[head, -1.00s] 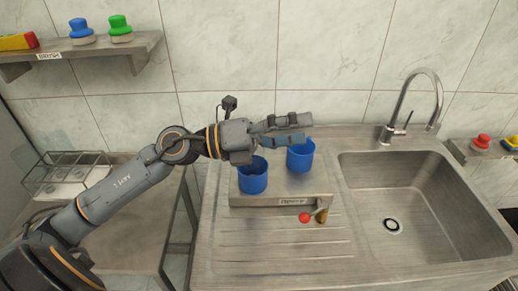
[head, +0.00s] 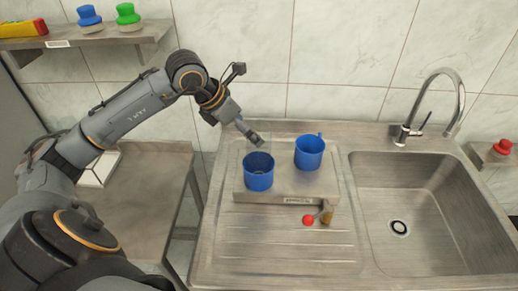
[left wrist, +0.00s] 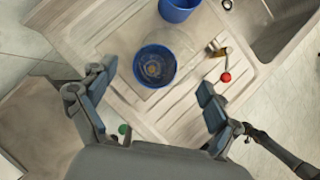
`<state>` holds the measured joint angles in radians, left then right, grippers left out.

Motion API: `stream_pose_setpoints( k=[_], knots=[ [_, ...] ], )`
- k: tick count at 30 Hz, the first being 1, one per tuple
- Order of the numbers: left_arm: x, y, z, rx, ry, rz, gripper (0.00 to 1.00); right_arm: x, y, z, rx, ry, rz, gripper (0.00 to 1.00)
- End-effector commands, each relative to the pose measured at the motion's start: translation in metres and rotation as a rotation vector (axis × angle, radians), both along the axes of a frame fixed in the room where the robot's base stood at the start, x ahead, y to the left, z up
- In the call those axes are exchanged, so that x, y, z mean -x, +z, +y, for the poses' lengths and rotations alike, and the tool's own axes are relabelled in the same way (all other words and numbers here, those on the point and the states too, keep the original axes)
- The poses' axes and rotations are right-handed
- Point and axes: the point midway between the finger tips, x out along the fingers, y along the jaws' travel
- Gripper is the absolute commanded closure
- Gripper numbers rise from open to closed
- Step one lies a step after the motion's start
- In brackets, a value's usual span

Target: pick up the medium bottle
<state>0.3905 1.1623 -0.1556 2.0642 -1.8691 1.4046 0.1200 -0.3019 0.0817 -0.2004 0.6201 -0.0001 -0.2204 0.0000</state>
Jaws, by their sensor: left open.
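I cannot make out a bottle in either view. Two blue cups stand on the metal feeder platform (head: 285,190): a left one (head: 258,172) and a right one (head: 309,153). My left gripper (head: 253,137) points down and to the right, just above and behind the left cup. In the left wrist view its fingers (left wrist: 150,102) are wide apart with nothing between them. The left cup (left wrist: 155,66) shows beyond the fingertips with a round shape inside, and the right cup (left wrist: 178,8) is cut by the top edge. My right gripper is out of view.
A red-knobbed lever (head: 308,220) sits at the platform's front. The sink (head: 420,230) and tap (head: 432,100) are on the right. A shelf (head: 100,38) with blue and green knobs is at upper left. The ribbed drainboard (head: 270,245) in front is clear.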

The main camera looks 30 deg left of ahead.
Motion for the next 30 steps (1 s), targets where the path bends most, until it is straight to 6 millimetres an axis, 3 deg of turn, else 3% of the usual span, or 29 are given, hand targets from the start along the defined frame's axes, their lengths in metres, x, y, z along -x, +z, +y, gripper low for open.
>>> stream_pose_setpoints(
  k=[7,13,18,25,26,30],
  knots=[
    [-0.009,-0.016,-0.006,0.003,-0.001,0.001,0.10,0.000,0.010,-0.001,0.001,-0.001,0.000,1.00],
    [-0.017,-0.039,-0.014,0.005,-0.002,0.004,0.10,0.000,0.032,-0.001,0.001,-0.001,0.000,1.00],
    [-0.027,-0.057,-0.017,0.003,-0.001,0.000,0.10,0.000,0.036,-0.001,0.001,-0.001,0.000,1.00],
    [-0.028,-0.060,-0.017,0.000,-0.001,0.000,0.10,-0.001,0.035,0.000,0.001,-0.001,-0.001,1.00],
    [-0.028,-0.060,-0.017,0.000,-0.001,0.000,0.12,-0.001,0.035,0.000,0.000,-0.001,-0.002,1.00],
    [-0.028,-0.060,-0.017,0.000,-0.001,0.000,0.41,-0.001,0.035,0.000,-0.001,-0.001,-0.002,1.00]
  ],
)
